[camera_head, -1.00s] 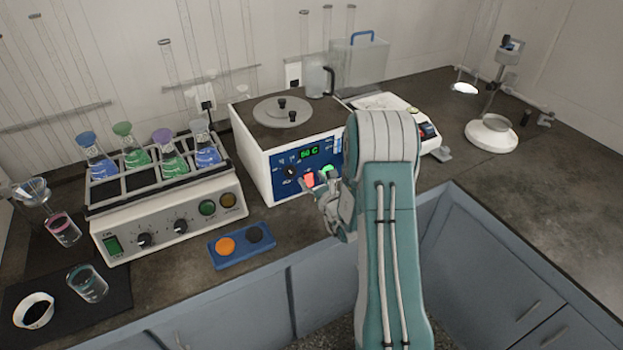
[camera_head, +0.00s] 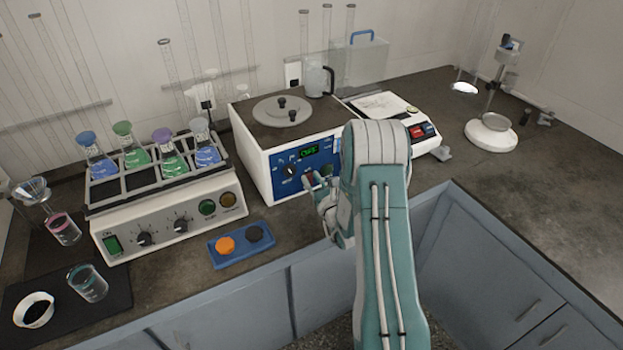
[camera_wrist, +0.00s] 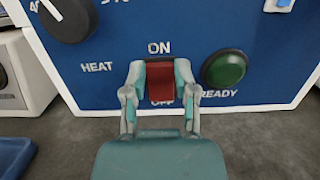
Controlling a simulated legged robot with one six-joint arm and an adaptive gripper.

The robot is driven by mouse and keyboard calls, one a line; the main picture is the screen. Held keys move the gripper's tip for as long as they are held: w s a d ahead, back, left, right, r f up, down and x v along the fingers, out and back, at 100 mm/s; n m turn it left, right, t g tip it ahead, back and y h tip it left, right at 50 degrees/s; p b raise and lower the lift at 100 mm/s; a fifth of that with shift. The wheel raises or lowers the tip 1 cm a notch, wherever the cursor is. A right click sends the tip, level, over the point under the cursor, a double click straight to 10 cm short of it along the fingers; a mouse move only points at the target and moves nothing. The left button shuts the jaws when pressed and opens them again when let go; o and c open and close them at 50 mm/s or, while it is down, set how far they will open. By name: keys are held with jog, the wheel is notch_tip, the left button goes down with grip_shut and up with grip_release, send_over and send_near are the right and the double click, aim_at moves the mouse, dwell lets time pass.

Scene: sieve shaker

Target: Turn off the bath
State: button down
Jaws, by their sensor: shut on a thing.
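The bath (camera_head: 262,165) is a white box with a blue front panel, a round lid on top and a green display (camera_head: 309,153) whose text is too small to read surely. In the wrist view, its red rocker switch (camera_wrist: 160,84) sits between the ON and OFF labels, OFF partly covered, and looks dark red and unlit. My gripper (camera_wrist: 160,72) is shut on this switch, one finger at each side. It also shows at the panel's lower right in the head view (camera_head: 316,186). The READY lamp (camera_wrist: 225,68) is dark green. The HEAT knob (camera_wrist: 66,14) is at upper left.
A shaker (camera_head: 165,222) with several flasks stands at left. A white instrument (camera_head: 440,150) with red and blue buttons stands at right. The right counter is mostly clear.

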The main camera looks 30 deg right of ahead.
jog(key=shift+f+t, duration=0.1)
jog(key=shift+t, duration=0.7)
jog(key=shift+c, duration=2)
grip_release()
jog(key=shift+s, duration=0.1)
jog(key=v, duration=1.2)
jog(key=shift+d+f, duration=0.1)
